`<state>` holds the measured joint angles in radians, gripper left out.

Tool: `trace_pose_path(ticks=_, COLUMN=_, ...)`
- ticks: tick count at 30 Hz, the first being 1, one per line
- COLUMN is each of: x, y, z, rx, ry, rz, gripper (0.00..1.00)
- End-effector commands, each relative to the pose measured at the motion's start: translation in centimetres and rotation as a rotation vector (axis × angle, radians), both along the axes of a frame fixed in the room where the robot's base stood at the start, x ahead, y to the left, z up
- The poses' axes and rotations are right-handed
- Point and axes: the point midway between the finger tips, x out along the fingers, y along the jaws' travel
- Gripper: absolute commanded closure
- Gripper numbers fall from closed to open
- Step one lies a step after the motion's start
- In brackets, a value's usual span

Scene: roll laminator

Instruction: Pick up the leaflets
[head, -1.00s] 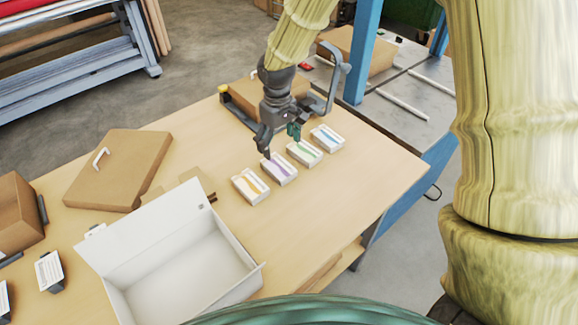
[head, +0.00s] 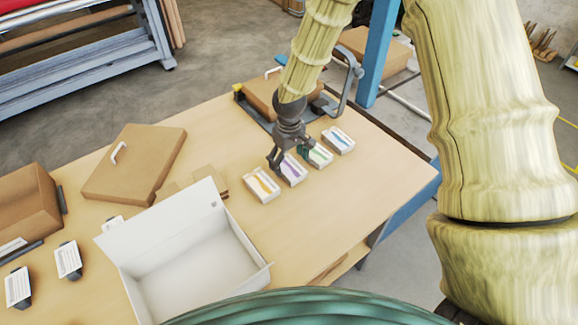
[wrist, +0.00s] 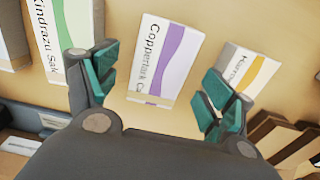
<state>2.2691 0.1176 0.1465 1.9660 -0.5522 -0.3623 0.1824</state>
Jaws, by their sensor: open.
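Several small stacks of leaflets stand in a row on the wooden table: one with an orange stripe (head: 262,185), one purple (head: 293,170), one green (head: 320,156) and one blue (head: 338,140). My gripper (head: 289,163) is open above the row, at the purple stack. In the wrist view the purple stack (wrist: 165,55), lettered "Coppertack", lies between and beyond my spread fingertips (wrist: 160,90). The green stack (wrist: 62,35) shows at left, and the orange stack (wrist: 248,72) is partly behind the right finger. I cannot tell whether the fingers touch any stack.
An open white box (head: 195,260) stands at the table's front. A brown board with a white handle (head: 140,165) lies at left, and small brown blocks (head: 205,180) sit near the box. Label holders (head: 68,260) stand at far left. The table's right end (head: 385,190) is clear.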

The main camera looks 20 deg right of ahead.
Motion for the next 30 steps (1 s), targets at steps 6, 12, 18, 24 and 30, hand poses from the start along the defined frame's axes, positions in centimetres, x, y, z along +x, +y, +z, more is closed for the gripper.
trace_pose_path(ticks=6, x=0.0, y=0.0, z=-1.5, rx=-0.001, ry=0.000, rz=0.000, gripper=0.18)
trace_pose_path(ticks=12, x=0.0, y=0.0, z=-1.8, rx=-0.001, ry=0.000, rz=0.000, gripper=0.18)
trace_pose_path(ticks=18, x=0.0, y=0.0, z=-1.8, rx=0.000, ry=0.000, rz=0.000, gripper=0.32)
trace_pose_path(ticks=24, x=0.0, y=0.0, z=-1.8, rx=0.000, ry=0.000, rz=0.000, gripper=0.69)
trace_pose_path(ticks=30, x=0.0, y=0.0, z=-1.8, rx=0.000, ry=0.000, rz=0.000, gripper=0.71)
